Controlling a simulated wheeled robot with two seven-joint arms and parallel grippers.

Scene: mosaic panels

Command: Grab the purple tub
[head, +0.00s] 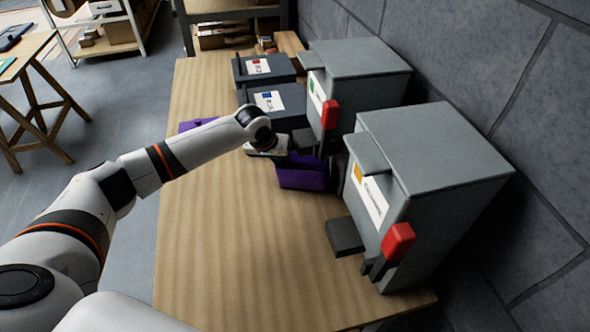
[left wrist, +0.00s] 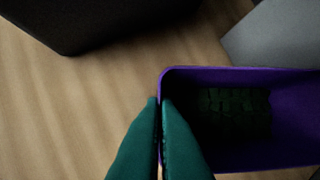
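The purple tub (head: 303,178) stands on the wooden table, in front of the gap between the two grey machines. In the left wrist view the tub (left wrist: 240,72) is at the right, with dark green pieces in it. My left gripper (left wrist: 160,102) has its two green fingers close together, one on each side of the tub's left wall, pinching it. In the head view my left wrist covers part of the tub and the fingertips are hard to make out. My right gripper is in neither view.
Two grey machines with red parts, one near (head: 430,150) and one far (head: 365,60), stand along the wall. Dark labelled bins (head: 268,65) are at the back. The table's front left (head: 230,250) is clear.

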